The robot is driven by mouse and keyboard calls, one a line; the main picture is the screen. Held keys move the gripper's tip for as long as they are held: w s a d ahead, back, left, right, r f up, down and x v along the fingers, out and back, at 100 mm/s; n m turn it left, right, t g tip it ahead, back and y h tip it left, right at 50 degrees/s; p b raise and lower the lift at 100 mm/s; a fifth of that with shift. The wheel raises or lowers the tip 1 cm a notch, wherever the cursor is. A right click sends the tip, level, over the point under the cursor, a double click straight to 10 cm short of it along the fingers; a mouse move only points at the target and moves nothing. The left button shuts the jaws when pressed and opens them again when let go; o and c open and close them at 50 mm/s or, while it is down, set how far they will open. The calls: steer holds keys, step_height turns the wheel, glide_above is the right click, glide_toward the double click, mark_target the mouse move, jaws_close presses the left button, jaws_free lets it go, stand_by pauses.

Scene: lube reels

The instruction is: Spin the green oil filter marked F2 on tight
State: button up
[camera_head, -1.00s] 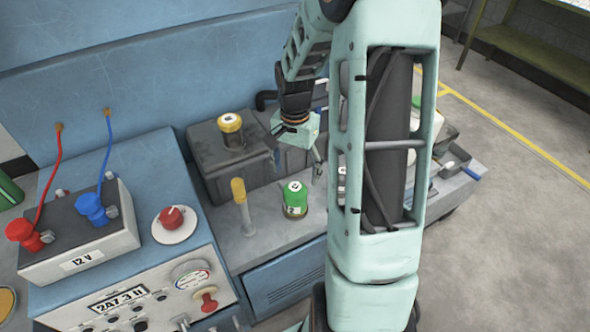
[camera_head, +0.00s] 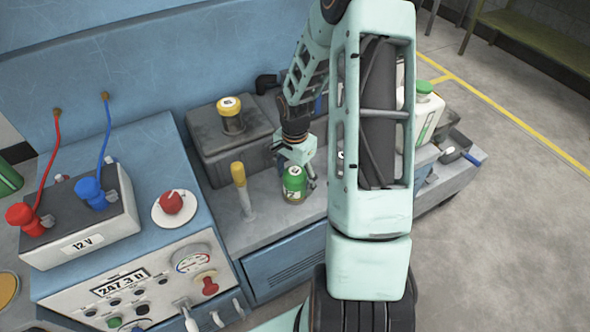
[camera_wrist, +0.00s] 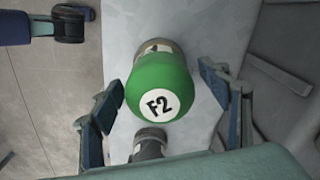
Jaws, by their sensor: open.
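The green oil filter marked F2 (camera_wrist: 160,84) stands upright between the two open fingers of my gripper (camera_wrist: 165,112) in the wrist view, with a gap on each side. In the head view the green filter (camera_head: 294,183) sits on the grey bench ledge, with my gripper (camera_head: 298,166) just above and around it. Its white top label faces up. My gripper is open and holds nothing. Whether the filter's base is seated on a thread is hidden.
A yellow-handled tool (camera_head: 240,187) stands left of the filter. A yellow-capped filter (camera_head: 231,115) sits on the dark engine block (camera_head: 205,137) behind. A white jug with green cap (camera_head: 425,110) is at right. A battery box (camera_head: 80,225) and control panel (camera_head: 140,295) are at left.

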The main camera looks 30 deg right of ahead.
steer(key=shift+f, duration=0.5)
steer(key=c, duration=1.5)
steer(key=shift+f+m+b, duration=0.2)
steer(key=shift+m+b, duration=0.7)
steer(key=shift+m, duration=0.1)
steer(key=shift+m+b, duration=0.35)
steer(key=shift+m, duration=0.35)
steer(key=shift+r+m, duration=0.2)
steer(key=shift+m, duration=0.7)
steer(key=shift+f+m+b, duration=0.15)
steer(key=shift+m+b, duration=0.45)
steer(key=shift+m, duration=0.2)
steer(key=m, duration=0.3)
steer(key=shift+m, duration=0.3)
